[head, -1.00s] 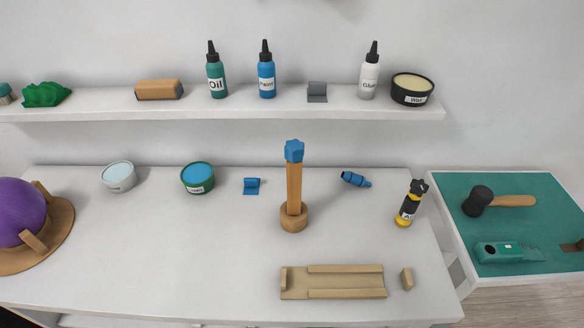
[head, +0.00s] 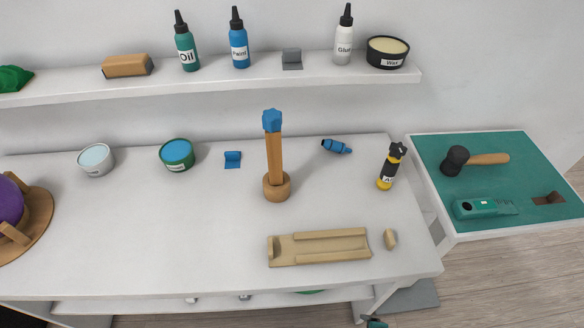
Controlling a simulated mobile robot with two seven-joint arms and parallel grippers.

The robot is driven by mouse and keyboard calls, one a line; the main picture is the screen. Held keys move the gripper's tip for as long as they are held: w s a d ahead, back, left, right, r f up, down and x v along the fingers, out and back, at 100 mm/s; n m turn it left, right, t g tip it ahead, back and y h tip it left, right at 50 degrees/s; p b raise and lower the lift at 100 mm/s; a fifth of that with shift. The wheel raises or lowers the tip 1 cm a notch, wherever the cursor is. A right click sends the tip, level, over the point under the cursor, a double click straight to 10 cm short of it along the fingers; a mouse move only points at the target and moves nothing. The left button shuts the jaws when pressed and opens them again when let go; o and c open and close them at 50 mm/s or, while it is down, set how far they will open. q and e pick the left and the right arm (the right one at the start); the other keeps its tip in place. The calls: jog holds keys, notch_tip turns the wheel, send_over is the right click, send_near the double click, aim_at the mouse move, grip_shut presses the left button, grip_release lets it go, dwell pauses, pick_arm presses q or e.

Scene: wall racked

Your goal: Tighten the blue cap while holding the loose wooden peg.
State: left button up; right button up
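The wooden peg (head: 275,158) stands upright in a round wooden base (head: 277,187) near the middle of the white table. The blue cap (head: 272,121) sits on top of the peg. How tight the cap is, I cannot tell. Neither of my grippers is clearly visible in the head view. A small dark teal part shows at the bottom edge, too cut off to identify.
A wooden tray (head: 270,254) and small wooden block (head: 390,239) lie in front of the peg. A blue bottle (head: 337,146) and black-yellow canister (head: 390,167) stand or lie to its right. Tins are left. The wall shelf (head: 215,81) holds bottles.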

aim_at(274, 145)
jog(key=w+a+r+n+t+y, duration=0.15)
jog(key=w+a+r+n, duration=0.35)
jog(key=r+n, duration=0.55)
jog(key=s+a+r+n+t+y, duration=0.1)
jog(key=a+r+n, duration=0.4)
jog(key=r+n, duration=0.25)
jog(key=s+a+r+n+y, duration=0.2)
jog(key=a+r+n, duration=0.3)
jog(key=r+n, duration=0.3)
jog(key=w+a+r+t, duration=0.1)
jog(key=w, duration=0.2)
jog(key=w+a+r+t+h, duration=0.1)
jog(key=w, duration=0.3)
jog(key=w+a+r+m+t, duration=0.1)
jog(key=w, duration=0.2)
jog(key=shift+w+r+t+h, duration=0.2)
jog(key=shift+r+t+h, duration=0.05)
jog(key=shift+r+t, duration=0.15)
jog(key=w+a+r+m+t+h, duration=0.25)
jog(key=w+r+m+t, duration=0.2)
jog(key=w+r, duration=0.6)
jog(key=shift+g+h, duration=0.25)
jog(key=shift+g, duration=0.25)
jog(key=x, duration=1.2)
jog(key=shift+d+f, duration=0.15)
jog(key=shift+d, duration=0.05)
